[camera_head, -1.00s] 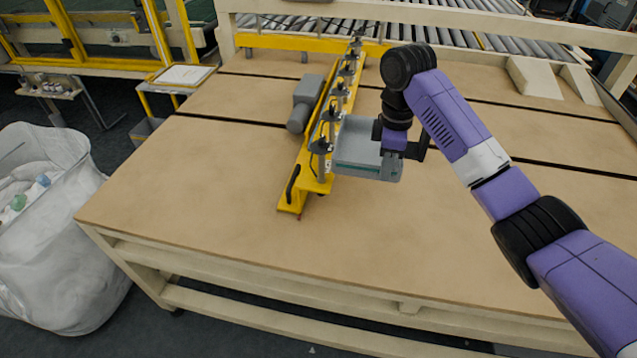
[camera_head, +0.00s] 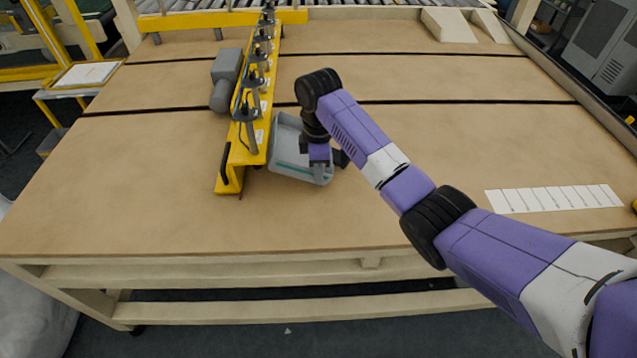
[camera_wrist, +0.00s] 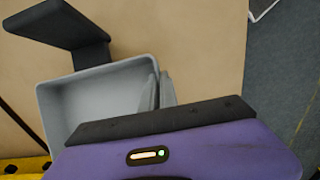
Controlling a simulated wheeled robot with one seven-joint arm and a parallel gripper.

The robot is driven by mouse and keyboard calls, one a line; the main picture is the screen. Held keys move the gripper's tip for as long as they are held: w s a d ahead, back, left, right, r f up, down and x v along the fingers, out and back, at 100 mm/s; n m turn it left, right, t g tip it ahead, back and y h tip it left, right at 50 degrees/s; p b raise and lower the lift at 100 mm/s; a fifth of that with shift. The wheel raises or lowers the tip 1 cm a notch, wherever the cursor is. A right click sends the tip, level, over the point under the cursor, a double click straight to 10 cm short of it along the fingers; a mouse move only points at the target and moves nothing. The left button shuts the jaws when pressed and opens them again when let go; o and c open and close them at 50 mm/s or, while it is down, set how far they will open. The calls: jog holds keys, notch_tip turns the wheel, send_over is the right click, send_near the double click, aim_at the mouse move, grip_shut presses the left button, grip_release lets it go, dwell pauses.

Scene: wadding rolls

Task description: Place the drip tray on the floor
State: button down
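The drip tray (camera_head: 286,169) is a shallow grey open box with a teal line along its front side. In the head view it is just right of the yellow beam on the table; I cannot tell whether it rests on the table or hangs slightly above it. My gripper (camera_head: 318,164) is at the tray's right side, pointing down. In the wrist view the two grey fingertips (camera_wrist: 160,92) are close together at the wall of the tray (camera_wrist: 95,102), seemingly shut on it. The tray looks empty. The floor (camera_head: 250,340) shows dark below the table's front edge.
The yellow beam (camera_head: 240,150) carries several black fixtures, with a grey motor (camera_head: 226,75) on its left. The wooden table (camera_head: 130,190) is clear in front and to the right, up to a white marked strip (camera_head: 555,198). Beige wedges (camera_head: 448,26) stand at the back.

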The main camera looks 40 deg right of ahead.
jog(key=shift+s+f, duration=0.1)
jog(key=shift+f, duration=2.1)
jog(key=c, duration=1.6)
grip_release()
jog(key=shift+c, duration=0.2)
jog(key=shift+r, duration=0.15)
